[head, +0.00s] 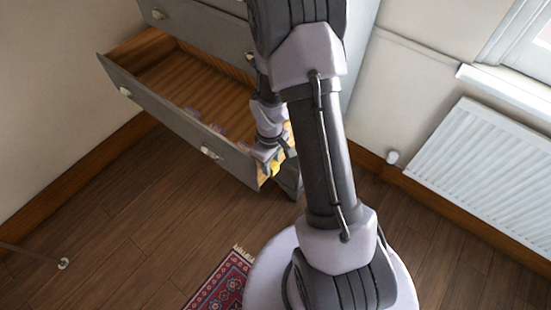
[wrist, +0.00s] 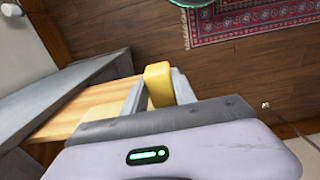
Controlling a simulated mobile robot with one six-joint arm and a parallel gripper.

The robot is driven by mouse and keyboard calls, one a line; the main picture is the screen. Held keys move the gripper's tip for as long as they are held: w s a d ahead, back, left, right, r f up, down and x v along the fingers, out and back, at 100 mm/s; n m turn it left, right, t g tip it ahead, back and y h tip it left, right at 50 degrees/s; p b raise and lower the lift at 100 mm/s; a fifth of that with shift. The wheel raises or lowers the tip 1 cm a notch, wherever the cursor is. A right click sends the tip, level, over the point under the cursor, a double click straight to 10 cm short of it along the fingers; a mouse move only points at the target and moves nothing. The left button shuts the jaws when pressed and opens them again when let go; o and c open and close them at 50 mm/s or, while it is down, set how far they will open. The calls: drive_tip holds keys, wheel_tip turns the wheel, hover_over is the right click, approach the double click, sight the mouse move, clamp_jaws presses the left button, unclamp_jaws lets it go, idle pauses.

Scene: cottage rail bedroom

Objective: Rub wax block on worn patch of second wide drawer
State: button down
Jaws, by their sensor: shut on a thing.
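My gripper (wrist: 159,92) is shut on a yellow wax block (wrist: 157,84), with one finger on each side of it in the wrist view. In the head view the yellow block (head: 276,168) shows low beside the right front corner of an open wide drawer (head: 165,110). The drawer has a grey front and a bare wooden inside. In the wrist view the drawer's pale wooden side (wrist: 95,103) is just left of the gripper. I cannot tell whether the block touches the wood. The worn patch cannot be made out; my arm hides part of the drawer's right side.
Another grey drawer front (head: 205,28) is above the open one. A white radiator (head: 490,165) is on the right wall. A red patterned rug (head: 220,285) lies on the wooden floor in front. The floor at left is mostly clear.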

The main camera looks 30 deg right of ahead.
drive_tip(key=s+d, duration=0.2)
drive_tip(key=s, duration=0.5)
drive_tip(key=shift+s+d+b, duration=0.25)
drive_tip(key=shift+d+b, duration=0.1)
drive_tip(key=shift+b, duration=0.05)
drive_tip(key=shift+w, duration=0.15)
idle(0.4)
drive_tip(key=shift+w+a, duration=0.35)
drive_tip(key=shift+w, duration=0.55)
drive_tip(key=shift+w+a, duration=0.3)
drive_tip(key=shift+w, duration=0.55)
drive_tip(key=shift+w+a, duration=0.35)
drive_tip(key=shift+w, duration=0.55)
drive_tip(key=shift+w+a, duration=0.2)
drive_tip(key=shift+w, duration=0.3)
drive_tip(key=shift+w+a, duration=0.15)
drive_tip(key=shift+w, duration=0.3)
